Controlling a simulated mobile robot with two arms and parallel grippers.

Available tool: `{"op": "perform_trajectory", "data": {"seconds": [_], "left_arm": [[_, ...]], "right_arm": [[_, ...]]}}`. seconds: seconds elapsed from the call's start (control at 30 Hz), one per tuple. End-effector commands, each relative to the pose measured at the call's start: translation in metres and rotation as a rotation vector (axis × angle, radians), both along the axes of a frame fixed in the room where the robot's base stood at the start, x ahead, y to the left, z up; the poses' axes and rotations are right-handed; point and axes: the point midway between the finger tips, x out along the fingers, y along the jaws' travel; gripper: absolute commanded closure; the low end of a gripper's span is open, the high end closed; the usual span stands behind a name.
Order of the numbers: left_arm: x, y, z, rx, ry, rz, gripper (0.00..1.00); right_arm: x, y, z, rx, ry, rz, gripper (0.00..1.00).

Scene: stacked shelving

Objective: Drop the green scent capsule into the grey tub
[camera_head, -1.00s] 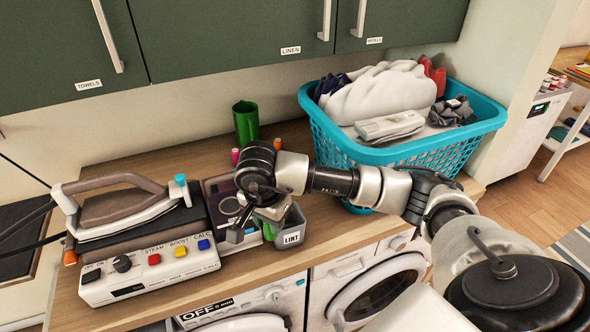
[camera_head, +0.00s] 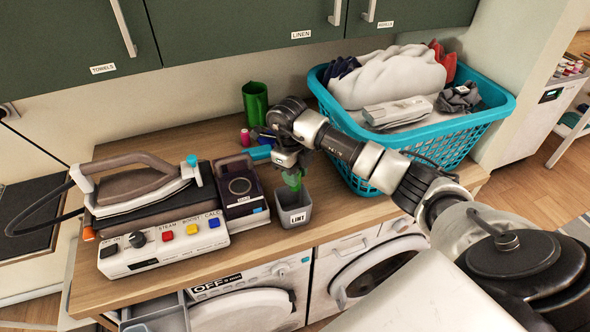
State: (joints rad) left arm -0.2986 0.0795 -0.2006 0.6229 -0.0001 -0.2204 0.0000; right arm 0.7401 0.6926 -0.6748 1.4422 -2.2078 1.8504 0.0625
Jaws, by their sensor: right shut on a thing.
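The green scent capsule (camera_head: 292,181) shows below my right gripper (camera_head: 289,168), over the mouth of the grey tub. My right gripper is shut on the capsule and points down. The grey tub (camera_head: 294,215), labelled LINT, stands on the wooden counter near its front edge. The capsule's lower end is close to the tub's opening; I cannot tell whether it is inside the rim. My left gripper is not in view.
A steam iron on its station (camera_head: 165,240) and a dark box (camera_head: 240,190) stand left of the tub. A green cup (camera_head: 255,103) and a pink spool (camera_head: 245,137) stand behind. A teal laundry basket (camera_head: 440,146) is at the right. Washing machines are below the counter.

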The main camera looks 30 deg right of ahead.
Motion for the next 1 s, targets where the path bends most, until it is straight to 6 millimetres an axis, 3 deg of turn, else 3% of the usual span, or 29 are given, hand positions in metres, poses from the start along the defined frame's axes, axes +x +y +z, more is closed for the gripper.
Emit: {"op": "perform_trajectory", "data": {"seconds": [0.03,0.23,0.6,0.63,0.8,1.0], "left_arm": [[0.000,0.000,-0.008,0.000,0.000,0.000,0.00],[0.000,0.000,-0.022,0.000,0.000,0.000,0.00],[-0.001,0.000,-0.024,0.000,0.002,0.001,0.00],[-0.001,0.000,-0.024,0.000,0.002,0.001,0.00],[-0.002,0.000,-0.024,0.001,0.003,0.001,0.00],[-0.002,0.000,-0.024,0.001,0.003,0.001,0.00]], "right_arm": [[0.000,0.000,-0.011,0.002,0.001,0.001,0.91],[0.000,0.001,-0.033,0.002,0.001,0.002,0.91],[0.000,0.000,-0.037,0.001,-0.001,0.002,0.91],[0.000,0.000,-0.037,0.001,-0.001,0.003,0.64],[0.000,0.000,-0.037,0.001,-0.001,0.003,0.39],[0.000,0.000,-0.037,0.001,-0.001,0.003,0.39]]}}
